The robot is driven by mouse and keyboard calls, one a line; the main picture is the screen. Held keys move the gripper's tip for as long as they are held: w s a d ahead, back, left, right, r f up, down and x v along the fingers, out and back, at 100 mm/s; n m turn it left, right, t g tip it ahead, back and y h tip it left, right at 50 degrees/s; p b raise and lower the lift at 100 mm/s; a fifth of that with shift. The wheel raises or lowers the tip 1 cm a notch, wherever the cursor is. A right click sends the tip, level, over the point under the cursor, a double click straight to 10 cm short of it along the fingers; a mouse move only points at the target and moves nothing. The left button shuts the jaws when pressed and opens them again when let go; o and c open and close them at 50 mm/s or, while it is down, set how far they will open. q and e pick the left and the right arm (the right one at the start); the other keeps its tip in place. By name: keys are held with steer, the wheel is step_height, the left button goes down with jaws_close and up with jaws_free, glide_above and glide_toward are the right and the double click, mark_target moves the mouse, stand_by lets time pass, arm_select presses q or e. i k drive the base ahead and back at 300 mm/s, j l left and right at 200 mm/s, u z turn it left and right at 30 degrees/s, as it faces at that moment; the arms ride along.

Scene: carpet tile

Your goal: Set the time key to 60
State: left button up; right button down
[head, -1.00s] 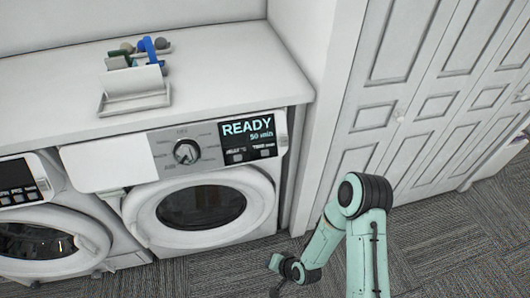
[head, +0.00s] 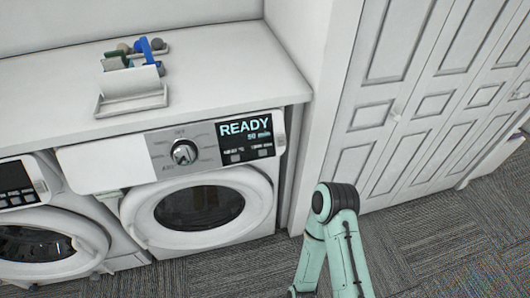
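The washer (head: 200,185) stands under a white counter with its round door closed. Its display (head: 246,140) reads READY and a small line that looks like 50 min. Two small keys sit below that text: a left key (head: 236,157) and a right key (head: 265,152), the time key by its blurred label. A round dial (head: 185,152) is left of the display. My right arm is at the lower right, in front of and below the washer panel. Its gripper is cut off or hidden at the bottom edge. My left gripper is not in the picture.
A second machine (head: 40,235) stands at the left. A white tray (head: 131,102) with bottles and brushes is on the counter (head: 230,75). White panelled closet doors (head: 400,110) stand at the right. The grey carpet (head: 440,235) is clear at the lower right.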

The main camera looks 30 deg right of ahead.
mark_target(264, 151)
steer(key=i+z, duration=0.1)
steer(key=z, duration=0.3)
steer(key=i+l+z, duration=0.1)
steer(key=z, duration=0.3)
steer(key=i+z, duration=0.1)
steer(key=z, duration=0.25)
steer(key=i+z, duration=0.1)
steer(key=z, duration=0.3)
